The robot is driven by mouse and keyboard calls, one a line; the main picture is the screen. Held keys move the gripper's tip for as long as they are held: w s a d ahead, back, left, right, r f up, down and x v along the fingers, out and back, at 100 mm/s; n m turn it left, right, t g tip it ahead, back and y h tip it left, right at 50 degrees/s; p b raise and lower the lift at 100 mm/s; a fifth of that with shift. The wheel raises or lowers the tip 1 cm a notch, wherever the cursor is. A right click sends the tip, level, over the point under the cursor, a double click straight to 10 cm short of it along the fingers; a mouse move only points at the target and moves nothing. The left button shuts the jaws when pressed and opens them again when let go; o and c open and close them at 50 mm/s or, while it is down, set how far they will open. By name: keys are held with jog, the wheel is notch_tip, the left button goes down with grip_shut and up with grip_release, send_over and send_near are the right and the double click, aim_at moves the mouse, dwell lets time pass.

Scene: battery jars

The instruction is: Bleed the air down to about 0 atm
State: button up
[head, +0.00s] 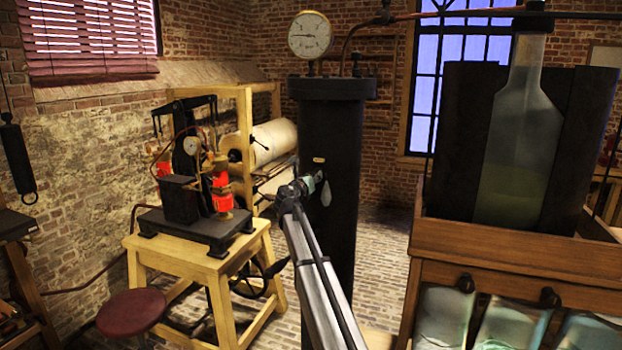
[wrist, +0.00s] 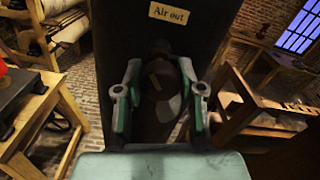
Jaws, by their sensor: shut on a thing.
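The tall black air cylinder (head: 330,130) stands in the middle of the head view, with a round white gauge (head: 310,35) on top. The gauge's thin needle seems to point left; its numbers are too small to read. In the wrist view a plate (wrist: 168,15) on the cylinder reads "Air out". Below it is a dark valve knob (wrist: 160,82). My gripper (wrist: 160,98) has its green-padded fingers on either side of the knob and is shut on it. In the head view my gripper (head: 314,188) is at the cylinder's front, and the knob is hard to make out there.
A wooden stand (head: 190,262) with a black pump machine (head: 185,205) is at left, with a dark red stool (head: 131,311) before it. At right a wooden cabinet (head: 520,270) carries a large glass bottle (head: 522,140) and holds jars below. Brick floor shows between.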

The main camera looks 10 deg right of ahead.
jog(key=n, duration=0.7)
jog(key=shift+r, duration=0.1)
jog(key=shift+n, duration=1)
